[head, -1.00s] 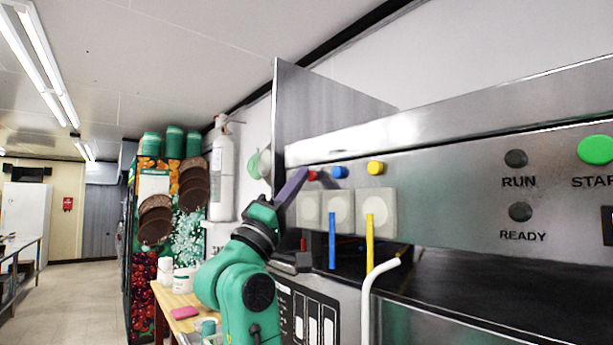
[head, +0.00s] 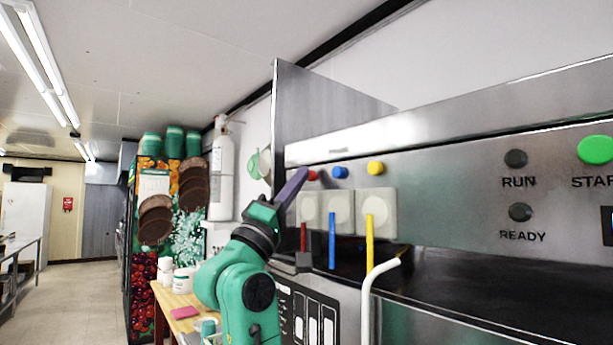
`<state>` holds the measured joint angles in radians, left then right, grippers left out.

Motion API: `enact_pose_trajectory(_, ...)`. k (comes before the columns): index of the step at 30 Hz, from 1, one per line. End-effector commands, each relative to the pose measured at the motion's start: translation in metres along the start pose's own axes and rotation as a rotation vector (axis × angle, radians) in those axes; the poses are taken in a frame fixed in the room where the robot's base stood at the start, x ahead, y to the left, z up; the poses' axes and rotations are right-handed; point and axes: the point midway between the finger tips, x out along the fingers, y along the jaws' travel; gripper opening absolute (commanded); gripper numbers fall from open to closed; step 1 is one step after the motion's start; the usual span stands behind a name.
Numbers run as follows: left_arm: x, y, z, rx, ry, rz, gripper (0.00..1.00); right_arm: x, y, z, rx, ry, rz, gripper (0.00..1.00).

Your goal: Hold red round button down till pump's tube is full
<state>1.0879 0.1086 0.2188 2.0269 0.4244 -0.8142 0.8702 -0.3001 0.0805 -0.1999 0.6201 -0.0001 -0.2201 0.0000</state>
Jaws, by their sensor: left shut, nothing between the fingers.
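The red round button (head: 312,175) is on the steel panel, left of the blue button (head: 340,172) and the yellow button (head: 376,168). My left gripper (head: 302,172) is shut and empty. Its purple fingers reach the red button's left side and overlap it in the picture; I cannot tell how far the button is pressed. Below the buttons are three pale square pumps, the leftmost one (head: 309,206) under the red button. Its tube (head: 303,237) shows red up to the pump's lower part. The blue tube (head: 332,240) and yellow tube (head: 369,240) show full colour. My right gripper is out of view.
A steel side panel (head: 320,120) rises behind the buttons. RUN and READY lamps and a green START button (head: 596,150) are at the right. A wooden table (head: 180,312) is lower left.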

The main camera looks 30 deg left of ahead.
Motion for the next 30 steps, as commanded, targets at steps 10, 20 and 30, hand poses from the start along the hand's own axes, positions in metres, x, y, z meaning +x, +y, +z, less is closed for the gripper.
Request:
enact_pose_trajectory(10,-0.011,0.006,-0.006,0.0,-0.001,-0.001,0.0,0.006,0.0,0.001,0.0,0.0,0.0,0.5)
enact_pose_trajectory(20,-0.013,0.009,-0.009,0.0,0.0,0.0,0.0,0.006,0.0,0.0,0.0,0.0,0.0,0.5)
enact_pose_trajectory(30,-0.034,0.022,-0.023,0.002,0.001,0.001,0.0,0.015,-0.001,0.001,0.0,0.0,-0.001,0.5)
